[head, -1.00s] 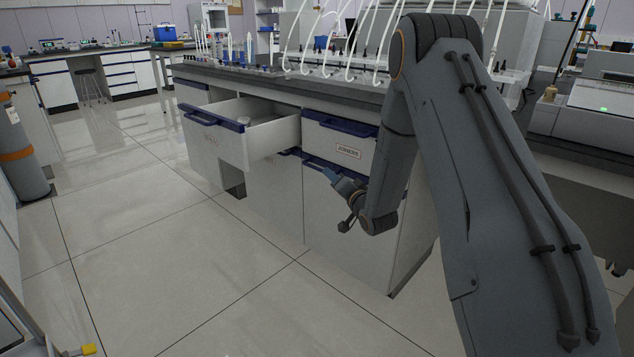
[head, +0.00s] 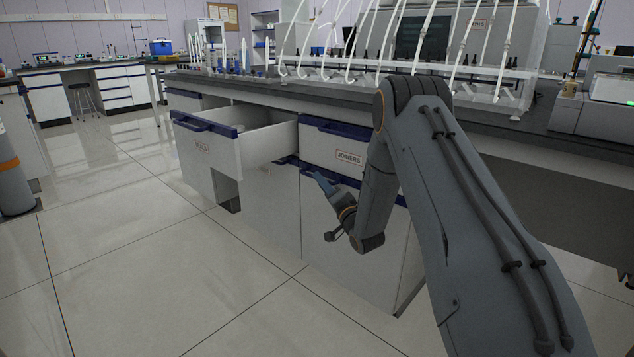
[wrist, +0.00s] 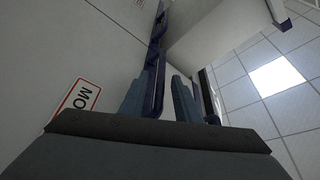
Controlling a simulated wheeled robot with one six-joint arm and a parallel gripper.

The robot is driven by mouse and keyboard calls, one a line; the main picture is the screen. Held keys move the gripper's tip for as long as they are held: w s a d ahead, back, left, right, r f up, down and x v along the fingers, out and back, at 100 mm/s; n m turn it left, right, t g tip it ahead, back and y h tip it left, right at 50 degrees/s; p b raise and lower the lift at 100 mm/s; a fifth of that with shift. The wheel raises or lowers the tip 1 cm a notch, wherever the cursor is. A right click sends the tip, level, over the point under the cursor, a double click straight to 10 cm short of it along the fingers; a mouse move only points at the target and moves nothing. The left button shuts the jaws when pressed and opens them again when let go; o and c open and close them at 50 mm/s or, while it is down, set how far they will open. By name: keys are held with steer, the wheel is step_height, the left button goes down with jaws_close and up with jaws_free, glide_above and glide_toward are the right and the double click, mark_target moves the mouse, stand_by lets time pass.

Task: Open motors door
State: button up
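The motors door (head: 350,250) looks shut. It is the right lower front of the cabinet, under the drawer marked JOINERS. Its label (wrist: 78,105), of which "MO" shows, is left of my fingers in the wrist view. A dark blue handle (wrist: 157,82) runs along the door's top edge. My gripper (head: 319,178) is at this handle, and my arm covers part of the door. In the wrist view my gripper (wrist: 160,98) is open, with one finger on each side of the handle bar. I cannot tell whether either finger touches it.
A pulled-out drawer (head: 245,150) juts from the cabinet left of my gripper; it also shows overhead in the wrist view (wrist: 215,30). The JOINERS drawer (head: 335,145) is shut. Glassware and white tubes stand on the bench top. The tiled floor (head: 130,260) in front is clear.

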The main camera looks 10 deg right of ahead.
steer(key=shift+b+x, duration=0.3)
steer(key=shift+x, duration=1.2)
steer(key=shift+a, duration=0.1)
steer(key=shift+c, duration=0.4)
jaws_close()
